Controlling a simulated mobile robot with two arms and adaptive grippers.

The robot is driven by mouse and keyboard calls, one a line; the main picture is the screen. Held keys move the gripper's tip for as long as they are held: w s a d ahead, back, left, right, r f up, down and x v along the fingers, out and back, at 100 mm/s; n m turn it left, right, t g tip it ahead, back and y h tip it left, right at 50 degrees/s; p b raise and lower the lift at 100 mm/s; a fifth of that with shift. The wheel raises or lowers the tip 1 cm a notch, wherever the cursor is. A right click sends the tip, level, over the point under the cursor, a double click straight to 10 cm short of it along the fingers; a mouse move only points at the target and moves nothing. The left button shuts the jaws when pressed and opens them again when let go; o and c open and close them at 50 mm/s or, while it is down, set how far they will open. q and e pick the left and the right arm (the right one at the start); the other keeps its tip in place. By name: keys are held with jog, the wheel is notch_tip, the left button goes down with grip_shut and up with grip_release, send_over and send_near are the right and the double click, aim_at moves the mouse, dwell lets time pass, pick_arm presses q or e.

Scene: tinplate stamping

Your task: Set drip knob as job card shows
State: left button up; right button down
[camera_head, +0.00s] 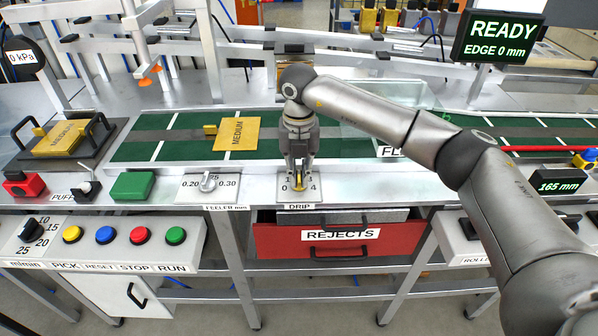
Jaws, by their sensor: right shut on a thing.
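The drip knob (291,188) is a small brass-coloured knob on a grey plate (338,190) marked 0 and 4, above a DRIP label at the bench's front edge. My right gripper (298,176) points down over the plate and is shut on the knob, hiding much of it and the top of its scale. I cannot read the knob's setting. A yellow piece marked MEDIUM (238,132) lies on the green belt. Another yellow piece marked MEDIUM (61,138) sits in the dark holder at left. I cannot tell whether either is the job card. My left gripper is out of view.
The feeler knob (208,182), marked 0.20 to 0.30, is left of the drip plate. A green block (132,186) stands farther left. Below are coloured push buttons (105,235) and a red REJECTS drawer (280,240). The display (499,38) reads READY, EDGE 0 mm.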

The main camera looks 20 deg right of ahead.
aim_at(299, 176)
jog(key=shift+w+r, duration=0.1)
jog(key=c, duration=1.5)
grip_release()
notch_tip(299, 176, up, 12)
